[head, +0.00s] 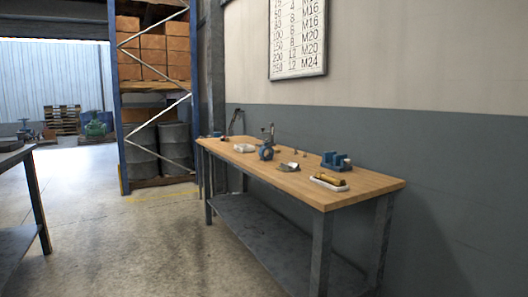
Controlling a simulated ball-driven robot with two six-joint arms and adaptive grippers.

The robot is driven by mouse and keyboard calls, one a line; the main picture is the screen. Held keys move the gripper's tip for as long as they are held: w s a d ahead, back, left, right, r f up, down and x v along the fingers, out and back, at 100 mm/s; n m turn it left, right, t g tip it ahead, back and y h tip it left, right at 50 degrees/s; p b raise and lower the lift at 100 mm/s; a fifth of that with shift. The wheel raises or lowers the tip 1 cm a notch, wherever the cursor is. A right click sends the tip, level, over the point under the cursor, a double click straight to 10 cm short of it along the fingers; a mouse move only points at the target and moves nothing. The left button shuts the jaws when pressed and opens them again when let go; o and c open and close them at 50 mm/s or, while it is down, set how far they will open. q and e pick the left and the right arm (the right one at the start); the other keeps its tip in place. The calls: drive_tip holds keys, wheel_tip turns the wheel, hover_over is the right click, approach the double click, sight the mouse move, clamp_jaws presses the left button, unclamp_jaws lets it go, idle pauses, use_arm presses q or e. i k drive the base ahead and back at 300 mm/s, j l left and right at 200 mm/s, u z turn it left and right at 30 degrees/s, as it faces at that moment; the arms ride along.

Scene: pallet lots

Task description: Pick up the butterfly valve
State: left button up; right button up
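Neither of my grippers is in view.
A blue rack (120,110) stands behind. Another table (15,155) is at left. The floor (130,240) between is clear.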

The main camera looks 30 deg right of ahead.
sight(262, 150)
drive_tip(key=z, duration=0.4)
drive_tip(key=i+j+z, duration=0.1)
drive_tip(key=i+z, duration=0.35)
drive_tip(key=i+j+z, duration=0.2)
drive_tip(key=z, duration=0.3)
drive_tip(key=i, duration=0.05)
